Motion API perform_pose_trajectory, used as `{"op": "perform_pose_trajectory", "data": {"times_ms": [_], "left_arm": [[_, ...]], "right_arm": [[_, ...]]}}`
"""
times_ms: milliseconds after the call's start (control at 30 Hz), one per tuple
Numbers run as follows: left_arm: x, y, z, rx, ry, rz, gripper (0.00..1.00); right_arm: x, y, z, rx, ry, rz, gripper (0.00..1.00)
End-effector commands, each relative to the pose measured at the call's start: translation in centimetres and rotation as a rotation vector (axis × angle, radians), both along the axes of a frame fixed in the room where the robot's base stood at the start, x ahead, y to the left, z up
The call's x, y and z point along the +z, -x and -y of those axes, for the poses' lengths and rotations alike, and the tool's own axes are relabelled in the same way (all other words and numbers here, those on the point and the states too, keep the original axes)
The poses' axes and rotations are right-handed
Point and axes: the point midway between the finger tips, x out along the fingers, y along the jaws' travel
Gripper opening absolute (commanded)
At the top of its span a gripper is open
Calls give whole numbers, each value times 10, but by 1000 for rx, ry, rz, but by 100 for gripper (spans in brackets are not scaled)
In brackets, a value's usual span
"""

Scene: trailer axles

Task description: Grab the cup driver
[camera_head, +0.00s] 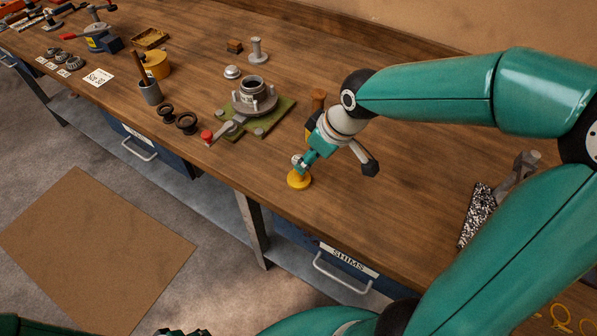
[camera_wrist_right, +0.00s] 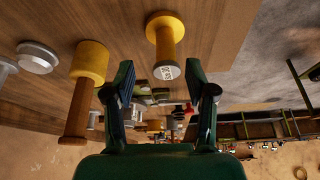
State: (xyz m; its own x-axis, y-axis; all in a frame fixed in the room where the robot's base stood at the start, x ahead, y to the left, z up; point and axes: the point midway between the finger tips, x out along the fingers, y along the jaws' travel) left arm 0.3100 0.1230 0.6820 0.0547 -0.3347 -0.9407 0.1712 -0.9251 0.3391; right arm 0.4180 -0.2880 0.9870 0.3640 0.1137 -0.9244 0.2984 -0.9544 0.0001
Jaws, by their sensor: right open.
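The cup driver, as I take it, is a yellow piece with a wide round base (camera_head: 298,181) standing near the bench's front edge. In the right wrist view its brass shaft (camera_wrist_right: 165,43) ends in a grey face with a small label. My right gripper (camera_head: 304,164) is at the driver's top in the head view and hides part of it. In the wrist view the gripper (camera_wrist_right: 160,70) is open, with the driver's labelled end between or just beyond its fingertips and no clear contact. My left gripper (camera_head: 182,331) seems barely visible at the bottom edge, its jaws cut off.
A yellow mallet (camera_wrist_right: 88,62) with a wooden handle (camera_head: 318,98) stands close behind my right gripper. A hub on a green plate (camera_head: 284,106) is to the left. A patterned dark object (camera_head: 475,215) lies to the right. Bench around the driver is mostly clear.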

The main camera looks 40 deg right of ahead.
Motion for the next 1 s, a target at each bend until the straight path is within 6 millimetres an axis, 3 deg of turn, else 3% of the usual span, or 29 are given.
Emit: {"op": "perform_pose_trajectory", "data": {"times_ms": [267,533,833,1000], "left_arm": [[4,0,0,0,0,0,40],[7,0,0,0,0,0,40],[7,0,0,0,0,0,40],[7,0,0,0,0,0,40]], "right_arm": [[-16,-8,-6,2,-1,-3,56],[-47,-24,-16,2,-1,-3,56],[-51,-26,-16,0,-1,1,56],[-51,-26,-16,1,-1,1,27]]}}
